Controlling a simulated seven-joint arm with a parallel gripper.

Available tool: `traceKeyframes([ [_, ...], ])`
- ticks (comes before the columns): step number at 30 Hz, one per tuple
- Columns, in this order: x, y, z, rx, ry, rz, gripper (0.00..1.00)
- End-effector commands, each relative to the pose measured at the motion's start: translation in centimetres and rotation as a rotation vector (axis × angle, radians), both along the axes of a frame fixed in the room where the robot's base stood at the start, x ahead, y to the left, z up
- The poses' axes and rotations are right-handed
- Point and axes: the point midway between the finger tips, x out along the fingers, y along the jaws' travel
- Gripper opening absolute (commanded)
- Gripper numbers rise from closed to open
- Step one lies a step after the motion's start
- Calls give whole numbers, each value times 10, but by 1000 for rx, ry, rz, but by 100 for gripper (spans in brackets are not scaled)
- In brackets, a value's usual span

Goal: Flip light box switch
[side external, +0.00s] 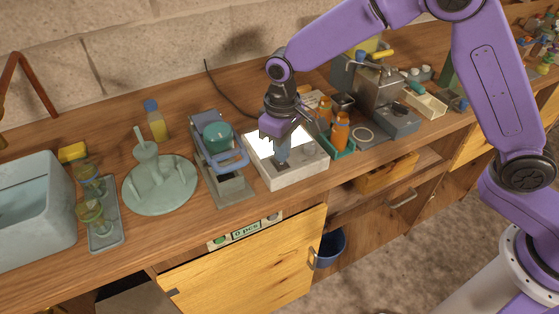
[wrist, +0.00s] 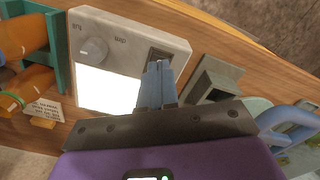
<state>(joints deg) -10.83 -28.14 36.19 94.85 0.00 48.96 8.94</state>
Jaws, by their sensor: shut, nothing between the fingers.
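The light box (side external: 296,174) is a white box on the wooden bench with a brightly lit panel. In the wrist view the light box (wrist: 137,32) shows a round knob (wrist: 94,50), printed labels beside it, and a glowing panel (wrist: 105,92). A dark rocker switch (wrist: 158,54) sits near one corner of the box and is partly hidden by my fingertips. My gripper (side external: 282,160) is shut and empty, pointing down over the switch area. In the wrist view my gripper (wrist: 158,68) has its blue-grey fingertips at the switch; I cannot tell whether they touch it.
A grey press with a blue handle (side external: 232,160) stands close left of the box. Orange bottles (side external: 340,132) in a green rack stand close right. A pale round plate (side external: 160,187) lies further left. The bench's front edge is just in front of the box.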

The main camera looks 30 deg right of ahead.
Motion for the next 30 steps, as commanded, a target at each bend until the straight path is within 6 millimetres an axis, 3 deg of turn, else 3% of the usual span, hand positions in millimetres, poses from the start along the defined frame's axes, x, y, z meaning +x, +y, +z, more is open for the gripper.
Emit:
traceKeyframes([
  [30,0,0,-5,0,0,0,0],
])
